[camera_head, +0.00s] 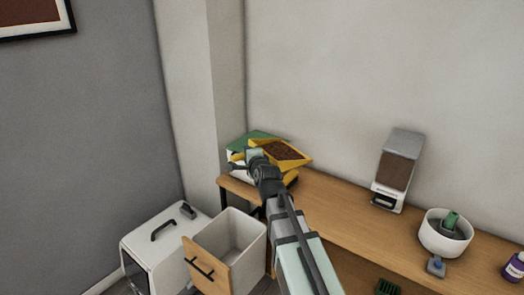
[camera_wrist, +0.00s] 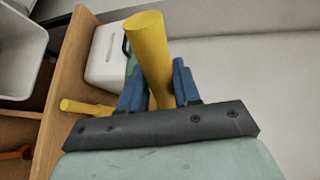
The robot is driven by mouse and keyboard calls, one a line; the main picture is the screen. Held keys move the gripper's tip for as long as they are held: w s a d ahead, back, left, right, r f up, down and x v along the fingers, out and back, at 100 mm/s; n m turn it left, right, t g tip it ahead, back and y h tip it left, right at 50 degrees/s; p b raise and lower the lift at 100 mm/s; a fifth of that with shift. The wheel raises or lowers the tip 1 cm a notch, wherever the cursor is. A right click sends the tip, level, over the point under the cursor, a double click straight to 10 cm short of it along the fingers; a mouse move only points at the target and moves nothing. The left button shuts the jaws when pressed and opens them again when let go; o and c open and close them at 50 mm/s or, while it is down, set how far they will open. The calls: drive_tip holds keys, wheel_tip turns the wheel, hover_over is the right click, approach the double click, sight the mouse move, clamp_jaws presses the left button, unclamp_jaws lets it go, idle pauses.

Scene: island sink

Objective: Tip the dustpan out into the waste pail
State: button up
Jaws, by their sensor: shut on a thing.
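My gripper (camera_head: 256,160) is shut on the yellow handle of the dustpan (camera_head: 305,160), at the far left end of the wooden counter. Brown loose matter shows in the dustpan's pan. In the wrist view, the yellow handle (camera_wrist: 150,45) stands between the blue fingers of my gripper (camera_wrist: 158,92); the pan itself is hidden there. The likely waste pail (camera_head: 240,232) is a white open bin with a wooden front, low beside the counter's left end. Its pale rim also shows in the wrist view (camera_wrist: 30,55). The visible inside of the pail looks empty.
A white box (camera_wrist: 105,60) and another yellow handle (camera_wrist: 85,107) lie close by. A white case with black handles (camera_head: 160,235) stands left of the pail. A dispenser with brown contents (camera_head: 397,168), a white bowl (camera_head: 443,240) and a purple bottle (camera_head: 514,268) stand further right.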

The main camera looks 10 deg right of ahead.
drive_tip(key=s+a+f+n+g+y, duration=0.1)
drive_tip(key=a+f+n+y, duration=0.25)
drive_tip(key=a, duration=0.85)
drive_tip(key=s+a+f+n+g+y, duration=0.35)
drive_tip(key=s+f, duration=0.35)
drive_tip(key=f, duration=0.5)
drive_tip(key=s+a+f+n+g+y, duration=0.2)
drive_tip(key=s+f+n+g+y, duration=0.15)
drive_tip(key=s+f, duration=0.6)
drive_tip(key=w+d+r+m+g, duration=0.1)
drive_tip(key=w+d+r+m, duration=0.1)
drive_tip(key=w+m, duration=0.2)
drive_tip(key=w+d+r+m+g+y, duration=0.1)
drive_tip(key=w+d+r+m+g, duration=0.1)
drive_tip(key=w, duration=0.8)
drive_tip(key=w+d+r+m+g, duration=0.1)
drive_tip(key=w+d+r+m, duration=0.1)
drive_tip(key=w+r+m, duration=0.2)
drive_tip(key=shift+w+m+g, duration=0.4)
drive_tip(key=shift+w+m, duration=0.55)
drive_tip(key=shift+w, duration=0.75)
drive_tip(key=shift+d+r, duration=0.1)
